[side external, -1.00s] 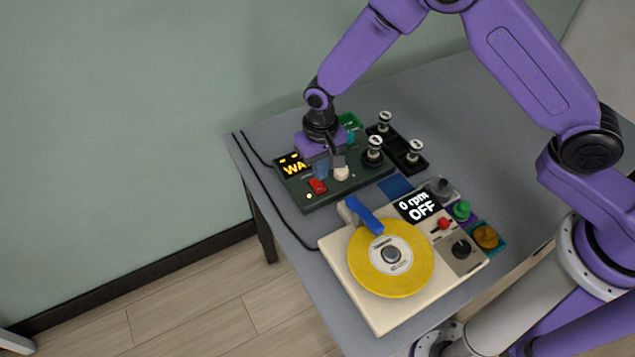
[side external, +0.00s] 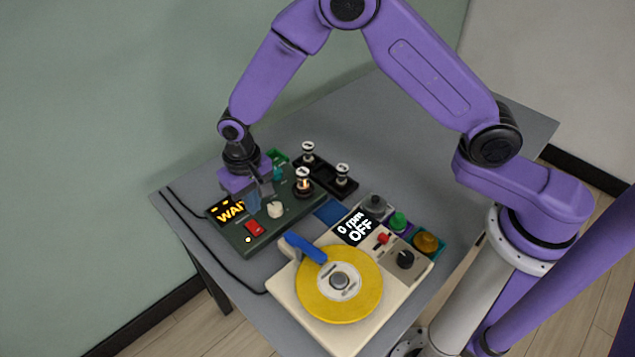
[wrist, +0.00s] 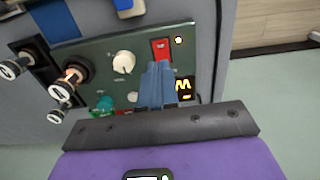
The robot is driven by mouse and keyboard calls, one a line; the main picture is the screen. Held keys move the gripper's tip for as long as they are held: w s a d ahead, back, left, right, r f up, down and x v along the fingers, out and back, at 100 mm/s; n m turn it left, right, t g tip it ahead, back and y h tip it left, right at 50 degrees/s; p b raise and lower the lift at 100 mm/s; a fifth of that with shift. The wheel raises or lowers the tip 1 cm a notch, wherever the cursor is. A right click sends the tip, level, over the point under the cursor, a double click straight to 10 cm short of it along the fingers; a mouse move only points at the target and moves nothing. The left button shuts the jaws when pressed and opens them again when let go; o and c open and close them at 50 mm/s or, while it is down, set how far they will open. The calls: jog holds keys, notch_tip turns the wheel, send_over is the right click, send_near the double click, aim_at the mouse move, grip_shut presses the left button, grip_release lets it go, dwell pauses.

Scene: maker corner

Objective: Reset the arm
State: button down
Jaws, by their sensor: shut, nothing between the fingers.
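My gripper (side external: 262,198) hangs over the dark green panel (side external: 290,213). Its blue fingers are shut and empty. In the wrist view the fingertips (wrist: 158,68) overlap the edge of the red switch (wrist: 162,48); whether they touch it I cannot tell. The red switch also shows in the side view (side external: 254,228), beside a cream knob (side external: 276,210). The panel's yellow-lettered display (side external: 230,211) is partly hidden by my gripper. A tube on the panel (side external: 303,180) glows orange.
A cream turntable unit with a yellow disc (side external: 318,300) and blue arm (side external: 305,246) stands in front; its display (side external: 358,228) reads 0 rpm OFF. A black rack (side external: 325,176) with tubes is behind the panel. The grey table (side external: 400,130) is bare at the back right.

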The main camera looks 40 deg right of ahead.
jog(key=s+d+r+n, duration=0.6)
jog(key=s+d+r, duration=0.1)
jog(key=s+r, duration=0.5)
jog(key=s+d+r+n, duration=0.2)
jog(key=s+d+n, duration=0.1)
jog(key=s+d, duration=0.4)
jog(key=s+d+r+n, duration=0.3)
jog(key=s+d, duration=0.4)
jog(key=s, duration=0.2)
jog(key=shift+s+r+n, duration=0.15)
jog(key=shift+s+n, duration=0.15)
jog(key=shift+s, duration=0.1)
